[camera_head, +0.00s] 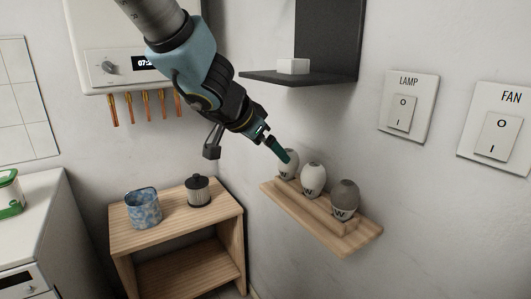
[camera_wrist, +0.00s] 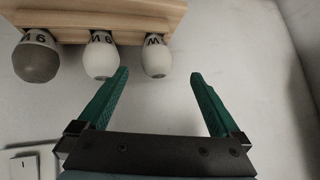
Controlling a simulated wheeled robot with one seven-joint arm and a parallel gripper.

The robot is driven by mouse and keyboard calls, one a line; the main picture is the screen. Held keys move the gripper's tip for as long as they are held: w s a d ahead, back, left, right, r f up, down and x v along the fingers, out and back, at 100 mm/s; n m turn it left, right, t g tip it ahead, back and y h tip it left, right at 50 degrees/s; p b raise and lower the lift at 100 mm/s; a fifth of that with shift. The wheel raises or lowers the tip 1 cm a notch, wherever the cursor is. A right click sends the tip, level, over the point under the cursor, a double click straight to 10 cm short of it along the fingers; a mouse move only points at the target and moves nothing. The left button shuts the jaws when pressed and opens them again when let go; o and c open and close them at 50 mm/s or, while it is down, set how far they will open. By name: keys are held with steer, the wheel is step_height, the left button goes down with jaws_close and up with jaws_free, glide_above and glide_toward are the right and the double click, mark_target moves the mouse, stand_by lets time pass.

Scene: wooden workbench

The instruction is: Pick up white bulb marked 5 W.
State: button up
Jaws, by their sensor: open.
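Three bulbs stand in a row on a small wooden wall shelf (camera_head: 350,240). Two are white: the end bulb (camera_head: 291,166) and the middle bulb (camera_head: 312,177). The third is a grey bulb (camera_head: 344,193). In the wrist view the row is reversed and the marks are upside down. The grey bulb (camera_wrist: 36,62) and middle white bulb (camera_wrist: 101,60) seem to read 9 W. The end white bulb (camera_wrist: 155,60) shows only a W, its number unreadable. My gripper (camera_wrist: 159,75) is open and empty, its green fingers pointing toward that end bulb; in the head view a finger partly covers it.
A wooden side table (camera_head: 170,232) holds a blue mottled cup (camera_head: 143,208) and a dark-lidded jar (camera_head: 198,191). A dark shelf (camera_head: 270,79) with a white box (camera_head: 293,66) is above. LAMP (camera_head: 405,105) and FAN (camera_head: 497,130) switches are on the right wall.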

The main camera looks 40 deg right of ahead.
mark_target(288, 171)
steer(key=b+x, duration=0.3)
steer(key=x, duration=0.2)
steer(key=b+x, duration=0.3)
steer(key=x, duration=0.3)
steer(key=shift+s+d+r, duration=0.2)
steer(key=shift+s+d, duration=0.05)
steer(key=shift+d, duration=0.1)
steer(key=shift+r, duration=0.1)
steer(key=shift+c, duration=0.2)
steer(key=c, duration=1.3)
steer(key=shift+o, duration=0.2)
steer(key=shift+r, duration=0.1)
